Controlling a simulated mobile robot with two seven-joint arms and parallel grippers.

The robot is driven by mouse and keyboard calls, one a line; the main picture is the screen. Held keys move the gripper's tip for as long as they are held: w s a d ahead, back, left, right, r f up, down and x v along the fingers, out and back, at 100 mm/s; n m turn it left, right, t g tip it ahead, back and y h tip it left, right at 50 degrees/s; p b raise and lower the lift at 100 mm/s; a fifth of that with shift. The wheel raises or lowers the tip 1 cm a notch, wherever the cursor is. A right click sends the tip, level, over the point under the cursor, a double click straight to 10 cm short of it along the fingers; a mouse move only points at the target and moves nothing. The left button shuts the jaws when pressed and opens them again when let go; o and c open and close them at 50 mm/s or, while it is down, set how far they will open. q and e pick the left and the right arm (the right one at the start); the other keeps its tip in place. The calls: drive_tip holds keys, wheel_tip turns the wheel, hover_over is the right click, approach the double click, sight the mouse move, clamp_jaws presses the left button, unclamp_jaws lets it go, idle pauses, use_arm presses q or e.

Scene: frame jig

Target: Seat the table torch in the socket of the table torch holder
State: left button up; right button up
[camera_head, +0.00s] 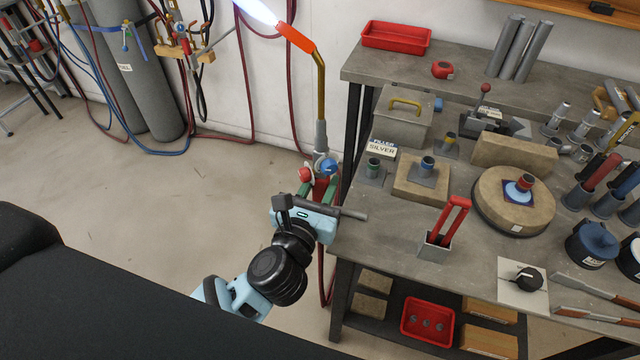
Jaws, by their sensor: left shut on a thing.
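The table torch (320,95) stands nearly upright, with a brass neck, an orange-red tip and a bright flame at the top left. Red and blue valve knobs show lower down, above its handle. My left gripper (322,208) is shut around the lower handle, just off the bench's left edge; it hides part of the handle. I cannot tell for sure which fixture is the torch holder. A grey open-topped socket (433,250) with a red forked piece standing in it is near the bench's front edge. My right gripper is not in view.
The bench (460,200) carries small ringed fittings on blocks, a round brick turntable (512,200), a grey box (403,115) and, at right, cups with tools. Hoses and cylinders (150,85) stand at the far left.

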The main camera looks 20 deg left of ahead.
use_arm(q)
drive_tip(key=shift+r, duration=0.1)
drive_tip(key=shift+s+a, duration=0.3)
drive_tip(key=shift+s, duration=0.05)
drive_tip(key=s+a+r, duration=0.1)
drive_tip(key=s+a, duration=0.5)
drive_tip(key=s, duration=0.2)
drive_tip(key=w+d, duration=0.2)
drive_tip(key=w, duration=0.1)
drive_tip(key=w+d, duration=0.2)
drive_tip(key=w, duration=0.1)
drive_tip(key=w+d+f, duration=0.1)
drive_tip(key=w+d, duration=0.1)
drive_tip(key=shift+w+d, duration=0.35)
drive_tip(key=shift+w, duration=0.05)
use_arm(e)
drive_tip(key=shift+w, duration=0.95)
use_arm(q)
drive_tip(key=shift+f, duration=0.2)
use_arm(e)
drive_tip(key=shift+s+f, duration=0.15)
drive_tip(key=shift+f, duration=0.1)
